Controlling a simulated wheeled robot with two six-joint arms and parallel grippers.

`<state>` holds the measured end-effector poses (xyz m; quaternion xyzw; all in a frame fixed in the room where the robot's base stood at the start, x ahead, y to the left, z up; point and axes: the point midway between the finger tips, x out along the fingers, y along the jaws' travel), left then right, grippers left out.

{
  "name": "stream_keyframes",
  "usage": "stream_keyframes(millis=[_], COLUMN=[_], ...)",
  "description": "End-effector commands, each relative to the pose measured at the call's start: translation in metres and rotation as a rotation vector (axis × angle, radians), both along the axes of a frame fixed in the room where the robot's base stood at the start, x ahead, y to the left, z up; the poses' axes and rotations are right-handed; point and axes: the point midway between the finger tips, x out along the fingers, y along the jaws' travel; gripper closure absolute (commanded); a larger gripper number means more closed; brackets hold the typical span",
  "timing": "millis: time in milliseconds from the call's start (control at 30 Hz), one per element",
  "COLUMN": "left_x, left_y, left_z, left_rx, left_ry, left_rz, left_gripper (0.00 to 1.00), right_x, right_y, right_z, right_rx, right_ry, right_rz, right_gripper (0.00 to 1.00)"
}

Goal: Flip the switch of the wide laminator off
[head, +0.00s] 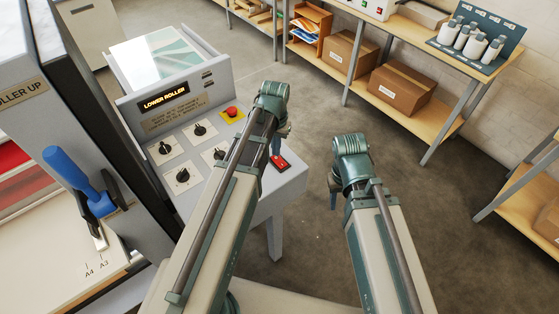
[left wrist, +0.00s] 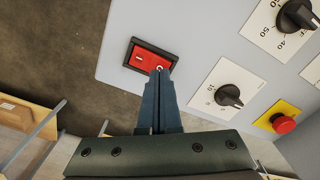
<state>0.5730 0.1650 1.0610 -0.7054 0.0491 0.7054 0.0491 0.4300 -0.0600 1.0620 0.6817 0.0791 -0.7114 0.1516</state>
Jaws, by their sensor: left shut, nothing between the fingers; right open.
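The switch (head: 280,164) is a red rocker in a black frame on the grey control panel (head: 290,183) of the laminator, near the panel's right end. In the left wrist view the switch (left wrist: 147,57) shows a line mark at its left and a round mark at its right. My left gripper (head: 278,151) is shut and empty. In the left wrist view its fingertips (left wrist: 159,73) are at the round-mark end; I cannot tell whether they touch. Which side of the rocker is down is unclear. My right gripper (head: 333,198) is open, over the floor right of the panel.
Several black knobs (head: 183,175) and a red emergency button (head: 231,111) sit on the panel. A lit display (head: 164,97) reads "LOWER ROLLER". A blue-handled lever (head: 72,172) is at left. A bench with boxes (head: 402,88) stands behind. The floor at right is clear.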

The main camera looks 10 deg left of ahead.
Motion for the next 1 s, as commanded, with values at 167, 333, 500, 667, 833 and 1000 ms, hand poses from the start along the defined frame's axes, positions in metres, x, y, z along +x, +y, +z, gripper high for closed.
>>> stream_keyframes(millis=[167,333,500,667,833,1000], left_x=[0.000,0.000,0.000,0.000,0.000,0.000], left_y=[0.000,0.000,0.000,0.000,0.000,0.000], left_z=[-0.003,-0.006,-0.008,-0.011,-0.013,-0.015], left_rx=[0.000,0.000,0.000,0.000,0.000,0.000], left_ry=[0.000,0.000,0.000,0.000,0.000,0.000], left_rz=[0.000,0.000,0.000,0.000,0.000,0.000], left_gripper=[1.00,1.00,1.00,1.00,1.00,1.00], right_x=[0.000,0.000,0.000,0.000,0.000,0.000], right_y=[0.000,0.000,0.000,0.000,0.000,0.000], right_z=[-0.003,-0.006,-0.008,-0.011,-0.013,-0.015], right_rx=[0.000,0.000,0.000,0.000,0.000,0.000], right_ry=[0.000,0.000,0.000,0.000,0.000,0.000], right_rz=[0.000,0.000,0.000,0.000,0.000,0.000], right_gripper=[0.54,0.54,0.54,0.54,0.54,0.54])
